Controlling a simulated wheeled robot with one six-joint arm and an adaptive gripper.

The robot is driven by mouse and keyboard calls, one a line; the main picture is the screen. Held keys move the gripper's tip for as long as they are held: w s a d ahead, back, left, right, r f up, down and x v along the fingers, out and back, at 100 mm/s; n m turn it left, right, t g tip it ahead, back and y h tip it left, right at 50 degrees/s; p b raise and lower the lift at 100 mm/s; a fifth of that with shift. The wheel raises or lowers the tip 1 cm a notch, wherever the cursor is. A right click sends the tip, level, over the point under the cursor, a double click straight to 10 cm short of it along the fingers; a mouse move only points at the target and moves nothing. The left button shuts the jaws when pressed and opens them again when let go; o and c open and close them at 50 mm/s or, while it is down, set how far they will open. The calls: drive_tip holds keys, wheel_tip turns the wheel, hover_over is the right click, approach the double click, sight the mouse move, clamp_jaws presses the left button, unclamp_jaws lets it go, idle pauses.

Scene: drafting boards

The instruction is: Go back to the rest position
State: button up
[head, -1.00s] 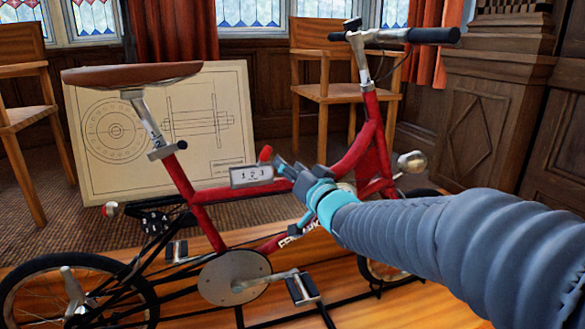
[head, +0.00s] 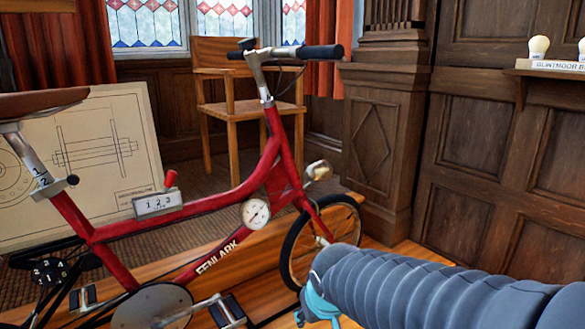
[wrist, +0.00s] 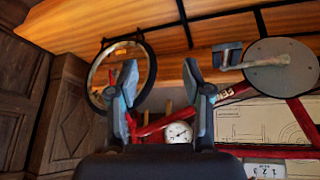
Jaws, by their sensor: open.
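My gripper (wrist: 161,88) is open and empty in the wrist view, its two fingers apart with the bike's front wheel and red frame beyond them. In the head view my arm comes in from the lower right, and only part of my gripper (head: 318,302) shows at the bottom edge, in front of the front wheel. The red exercise bike (head: 205,204) stands upright in the head view. Its grey selector box marked 1 2 3 (head: 157,204) has a red lever. A round dial (head: 255,213) sits on the frame, also visible in the wrist view (wrist: 179,132).
A drawing board (head: 100,195) leans behind the bike. A wooden chair (head: 235,95) stands by the windows. A wooden pillar (head: 385,140) and panelled wall are at the right, with a shelf (head: 548,68) holding white bulbs. Some floor right of the front wheel is clear.

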drive_tip(key=s+d+r+m+h, duration=0.1)
drive_tip(key=s+d+r+m, duration=0.2)
drive_tip(key=s+d, duration=0.8)
drive_tip(key=s, duration=0.3)
drive_tip(key=shift+d+m, duration=0.2)
drive_tip(key=shift+m, duration=0.1)
